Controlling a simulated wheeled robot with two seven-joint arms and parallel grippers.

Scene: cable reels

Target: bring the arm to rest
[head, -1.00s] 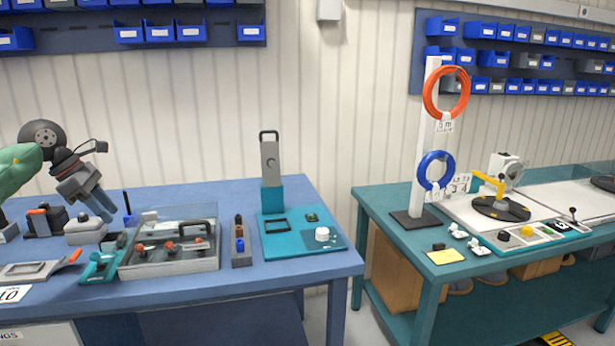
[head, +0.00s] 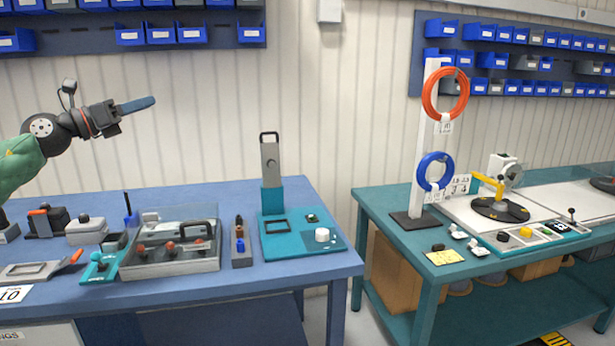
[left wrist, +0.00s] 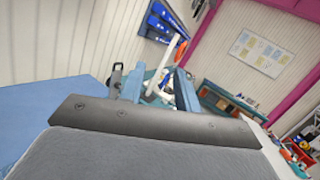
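My left gripper (head: 146,103) is raised above the blue bench at the left of the head view. Its fingers point right and lie almost level, in front of the white wall. From the side the two fingers overlap. In the left wrist view the two blue-grey fingers (left wrist: 160,90) stand apart with nothing held between them, so the gripper is open and empty. My green upper link and dark wrist come in from the left edge. My right gripper is in neither view.
The blue bench (head: 270,287) carries a clear-lidded case (head: 170,257), a teal fixture with an upright post (head: 270,160), and small tools. A teal bench (head: 392,252) at the right holds a white stand with orange (head: 429,95) and blue (head: 421,171) cable rings. Blue bins hang above.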

